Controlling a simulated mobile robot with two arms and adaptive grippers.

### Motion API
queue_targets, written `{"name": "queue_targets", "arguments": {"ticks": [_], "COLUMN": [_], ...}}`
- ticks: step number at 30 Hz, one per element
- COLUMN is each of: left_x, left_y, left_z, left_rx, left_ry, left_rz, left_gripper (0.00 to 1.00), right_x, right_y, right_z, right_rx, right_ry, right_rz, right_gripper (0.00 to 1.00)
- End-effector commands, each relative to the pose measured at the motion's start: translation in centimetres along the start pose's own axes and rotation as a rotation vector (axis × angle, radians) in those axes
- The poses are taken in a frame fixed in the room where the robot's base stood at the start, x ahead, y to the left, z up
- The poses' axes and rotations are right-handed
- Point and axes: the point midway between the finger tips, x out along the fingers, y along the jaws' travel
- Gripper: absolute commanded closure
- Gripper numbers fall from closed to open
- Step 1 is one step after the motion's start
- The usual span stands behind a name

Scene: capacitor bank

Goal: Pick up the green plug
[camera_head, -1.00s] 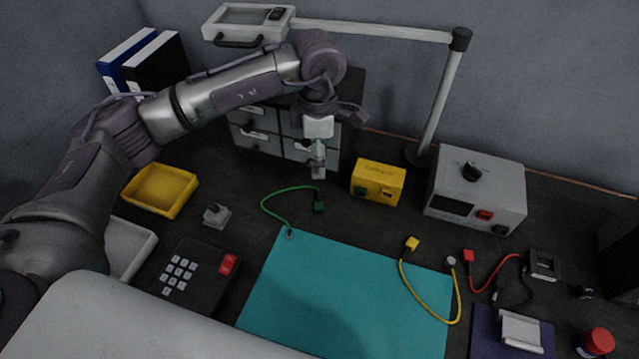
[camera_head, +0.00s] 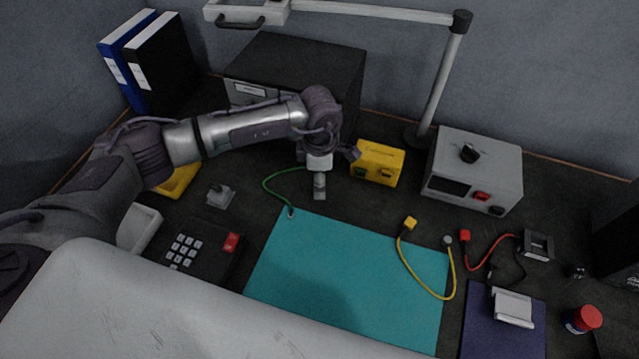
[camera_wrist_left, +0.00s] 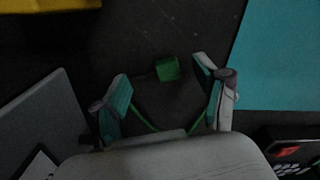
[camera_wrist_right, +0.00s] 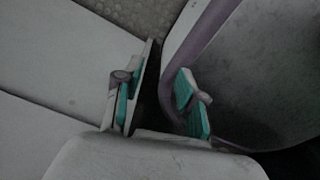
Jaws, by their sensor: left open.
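The green plug (camera_wrist_left: 167,68) shows in the left wrist view, just beyond and between the open fingertips of my left gripper (camera_wrist_left: 163,78). Its green cable (camera_wrist_left: 145,119) runs back between the fingers. In the head view my left gripper (camera_head: 319,188) points down over the dark tabletop and hides the plug. The green cable (camera_head: 270,184) curves from there to the corner of the teal mat (camera_head: 350,270). I see no contact between the plug and the fingers. My right gripper (camera_wrist_right: 157,95) is open in the right wrist view and appears empty.
A yellow box (camera_head: 377,162) with sockets stands right of my left gripper, close to it. The drawer cabinet (camera_head: 300,65) is behind the arm. A grey instrument box (camera_head: 472,170) stands farther right. Yellow (camera_head: 410,224) and red (camera_head: 464,237) plugs lie right, clear of the gripper.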

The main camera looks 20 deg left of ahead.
Motion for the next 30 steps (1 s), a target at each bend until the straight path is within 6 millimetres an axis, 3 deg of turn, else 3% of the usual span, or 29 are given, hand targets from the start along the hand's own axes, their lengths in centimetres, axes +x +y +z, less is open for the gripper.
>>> {"name": "queue_targets", "arguments": {"ticks": [8, 15, 17, 26, 30], "left_x": [0.5, 0.4, 0.4, 0.3, -0.8], "left_y": [0.0, 0.0, 0.0, 0.0, 0.1], "left_z": [0.0, 0.0, 0.0, 0.0, 0.0], "left_rx": [0.0, 0.0, 0.0, 0.0, 0.0], "left_ry": [0.0, 0.0, 0.0, 0.0, -0.001], "left_rz": [0.0, 0.0, 0.0, 0.0, 0.003], "left_gripper": [0.27, 0.65, 0.72, 0.73, 0.73], "right_x": [0.0, 0.0, 0.0, 0.0, 0.2], "right_y": [-0.3, -0.5, -0.5, -0.4, -0.4], "right_z": [-0.1, -0.1, 0.0, 0.0, 0.1], "right_rx": [0.001, 0.002, 0.002, 0.002, 0.002], "right_ry": [0.0, 0.0, 0.0, -0.001, -0.002], "right_rz": [-0.004, -0.005, -0.005, -0.005, -0.005], "right_gripper": [0.6, 0.6, 0.6, 0.6, 0.6]}}
